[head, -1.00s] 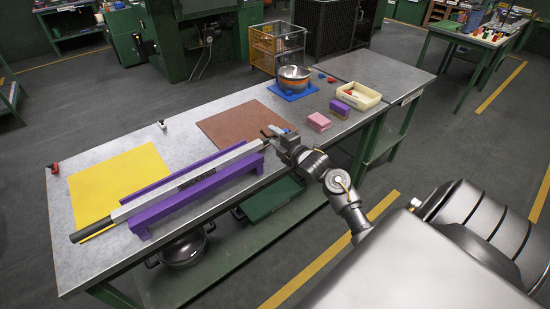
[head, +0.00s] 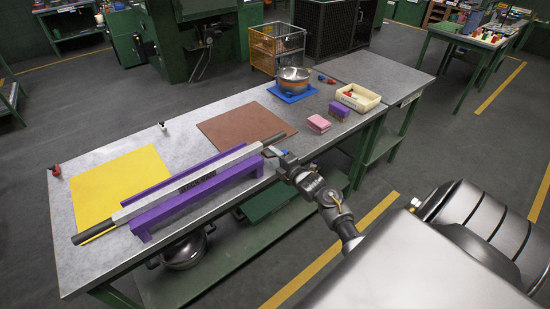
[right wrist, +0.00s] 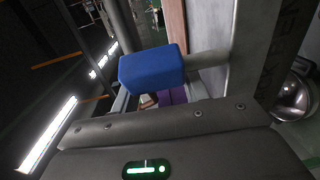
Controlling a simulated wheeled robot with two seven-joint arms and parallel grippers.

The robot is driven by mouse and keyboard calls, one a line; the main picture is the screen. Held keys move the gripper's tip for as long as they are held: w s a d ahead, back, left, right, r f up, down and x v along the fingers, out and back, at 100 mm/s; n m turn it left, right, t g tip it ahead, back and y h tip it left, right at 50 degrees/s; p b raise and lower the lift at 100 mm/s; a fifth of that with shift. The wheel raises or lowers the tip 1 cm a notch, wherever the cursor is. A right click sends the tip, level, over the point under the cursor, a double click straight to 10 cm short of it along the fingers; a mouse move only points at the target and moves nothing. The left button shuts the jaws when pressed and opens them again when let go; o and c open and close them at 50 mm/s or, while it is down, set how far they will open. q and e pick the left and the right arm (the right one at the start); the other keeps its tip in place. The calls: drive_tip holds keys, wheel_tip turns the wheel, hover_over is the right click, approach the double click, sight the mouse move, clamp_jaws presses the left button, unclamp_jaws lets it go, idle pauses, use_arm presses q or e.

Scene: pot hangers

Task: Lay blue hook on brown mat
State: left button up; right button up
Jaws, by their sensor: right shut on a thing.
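The blue hook (right wrist: 152,68) shows large in the right wrist view, as a blue block with a grey rod running right towards the labelled bar. It is a small blue spot in the head view (head: 285,152). My right gripper (head: 274,153) is shut on it, just in front of the bar's right end. Whether the rod touches the bar (head: 190,184) is unclear. The brown mat (head: 247,121) lies flat and bare on the table, behind the bar's right part. My left gripper is out of view.
The bar runs along the table's front with purple supports (head: 195,203). A yellow mat (head: 115,183) lies to the left. A pot (head: 293,80) on a blue mat, pink (head: 318,123) and purple blocks (head: 339,109), and a cream tray (head: 358,97) stand to the right.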

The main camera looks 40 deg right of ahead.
drive_tip(key=shift+f, duration=0.1)
drive_tip(key=o, duration=1.2)
drive_tip(key=shift+r, duration=0.25)
drive_tip(key=shift+s+a+r+b, duration=0.1)
drive_tip(key=shift+s+b, duration=0.2)
drive_tip(key=shift+s, duration=1.7)
drive_tip(key=shift+s+a+r+b, duration=0.15)
drive_tip(key=shift+s+b, duration=0.2)
drive_tip(key=shift+s, duration=1.65)
drive_tip(key=shift+s+d+r+b, duration=0.1)
drive_tip(key=shift+s+b, duration=0.2)
drive_tip(key=shift+s, duration=1.7)
